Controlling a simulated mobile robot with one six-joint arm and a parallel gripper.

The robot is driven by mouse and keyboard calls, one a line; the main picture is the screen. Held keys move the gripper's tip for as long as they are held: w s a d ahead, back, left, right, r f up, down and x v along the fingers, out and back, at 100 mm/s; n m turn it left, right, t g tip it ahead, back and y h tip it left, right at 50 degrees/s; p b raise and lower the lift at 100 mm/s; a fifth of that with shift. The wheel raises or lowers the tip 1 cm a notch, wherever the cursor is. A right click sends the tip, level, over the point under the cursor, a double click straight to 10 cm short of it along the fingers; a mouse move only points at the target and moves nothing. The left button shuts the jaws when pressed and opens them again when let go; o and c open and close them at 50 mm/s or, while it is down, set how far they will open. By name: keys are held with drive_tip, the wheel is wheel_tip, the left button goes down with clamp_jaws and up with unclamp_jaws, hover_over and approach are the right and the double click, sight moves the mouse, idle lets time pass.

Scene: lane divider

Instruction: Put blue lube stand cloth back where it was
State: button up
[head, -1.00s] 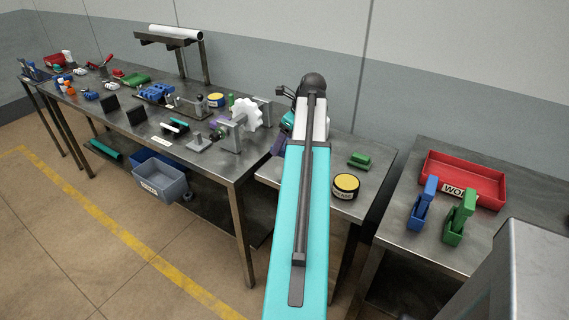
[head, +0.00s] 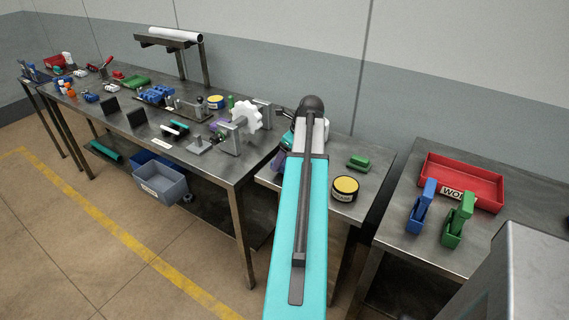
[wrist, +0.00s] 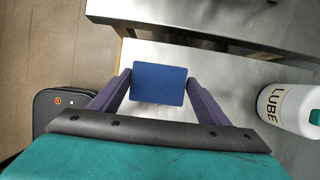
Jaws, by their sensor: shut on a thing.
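The blue cloth (wrist: 159,84) is a small flat blue block in the wrist view. My gripper (wrist: 158,90) is shut on it, with one purple finger at its left edge and one at its right. In the head view my arm hides most of the gripper and the cloth. A white bottle marked LUBE (wrist: 288,109) is to the right of the gripper in the wrist view, apart from the cloth. The small metal table (head: 318,200) is behind my arm in the head view. How high the cloth is above any surface I cannot tell.
A yellow-topped tin (head: 345,186) and a green block (head: 359,162) are on the small table. A long workbench (head: 215,165) with many parts is to the left. A right-hand table (head: 400,235) holds a red tray (head: 485,190), with blue and green items in front.

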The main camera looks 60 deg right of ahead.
drive_tip(key=shift+f, duration=1.35)
drive_tip(key=shift+f, duration=0.15)
drive_tip(key=o, duration=1)
drive_tip(key=shift+r, duration=0.2)
drive_tip(key=b+v, duration=0.1)
drive_tip(key=v, duration=1.1)
drive_tip(key=shift+r, duration=0.1)
